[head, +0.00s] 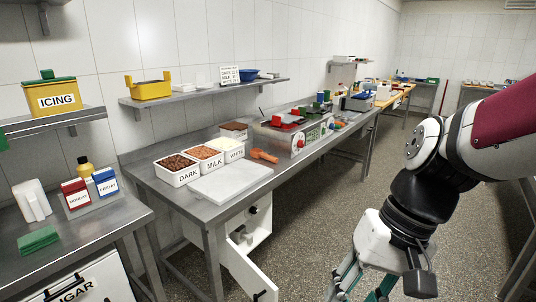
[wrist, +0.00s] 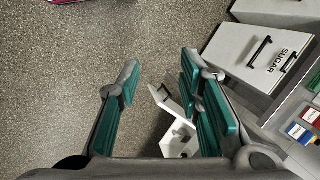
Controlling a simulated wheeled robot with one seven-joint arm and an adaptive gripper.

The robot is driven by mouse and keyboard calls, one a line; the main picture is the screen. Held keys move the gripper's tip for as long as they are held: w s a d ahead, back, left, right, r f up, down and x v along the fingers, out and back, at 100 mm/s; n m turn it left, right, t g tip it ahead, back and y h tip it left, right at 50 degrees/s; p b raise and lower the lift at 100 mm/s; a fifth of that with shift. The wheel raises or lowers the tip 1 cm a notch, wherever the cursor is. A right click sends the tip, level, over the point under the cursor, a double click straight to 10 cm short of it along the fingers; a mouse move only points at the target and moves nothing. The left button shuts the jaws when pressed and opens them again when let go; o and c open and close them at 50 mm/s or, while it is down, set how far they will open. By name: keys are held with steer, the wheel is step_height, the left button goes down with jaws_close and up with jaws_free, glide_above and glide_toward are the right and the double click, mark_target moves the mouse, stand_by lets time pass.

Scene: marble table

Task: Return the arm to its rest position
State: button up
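My gripper (head: 362,288) hangs low at the lower right of the head view, over the speckled floor and right of the steel table. Its fingertips are cut off by the bottom edge there. In the wrist view my gripper (wrist: 160,72) is open, with its green-padded fingers wide apart. Nothing is held between them; only floor and part of an open white drawer show there. My arm comes in from the right edge of the head view and bends down to the gripper.
The steel table (head: 240,206) holds labelled tubs, a white board (head: 230,181) and a grey machine. Below it, a white drawer (head: 248,276) stands open, left of my gripper. A SUGAR bin (wrist: 262,50) stands at right in the wrist view. The aisle floor (head: 310,215) is clear.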

steer(key=s+d+r+n+t+h+p, duration=0.1)
steer(key=s+d+r+t+h, duration=0.2)
steer(key=s+d+r, duration=0.3)
steer(key=shift+s+d+r+t+h, duration=0.15)
steer(key=shift+d+r+t+h, duration=0.15)
steer(key=shift+d+r+t, duration=0.45)
